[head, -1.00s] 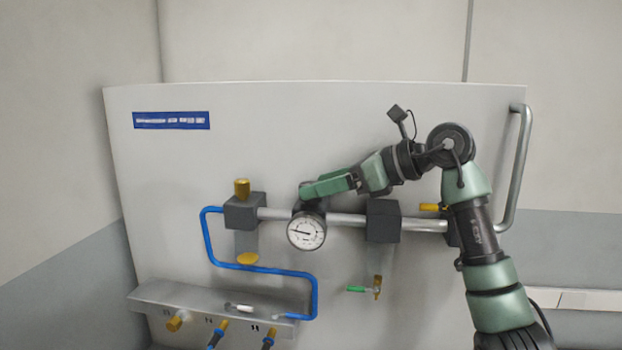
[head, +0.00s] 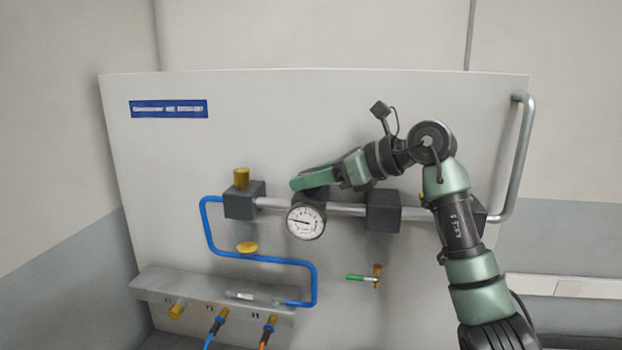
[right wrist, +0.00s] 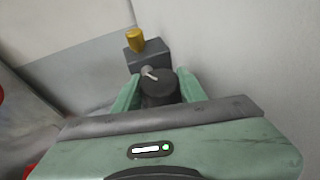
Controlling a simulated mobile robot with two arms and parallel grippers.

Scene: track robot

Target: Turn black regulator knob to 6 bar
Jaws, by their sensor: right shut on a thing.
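The black regulator knob (right wrist: 158,86) shows in the right wrist view between the two green fingers of my right gripper (right wrist: 158,92), which is shut on it. In the head view, my right gripper (head: 303,184) lies over the knob from the right and mostly hides it. Just below is the round white pressure gauge (head: 305,222). Its needle points left and slightly up; the numbers are too small to read. My left gripper is not in view.
A grey pipe (head: 345,208) runs across the panel (head: 250,130) through dark blocks. A brass cap (head: 241,178) and blue hose (head: 208,230) are left of the gauge. A green-handled valve (head: 362,278) is below right.

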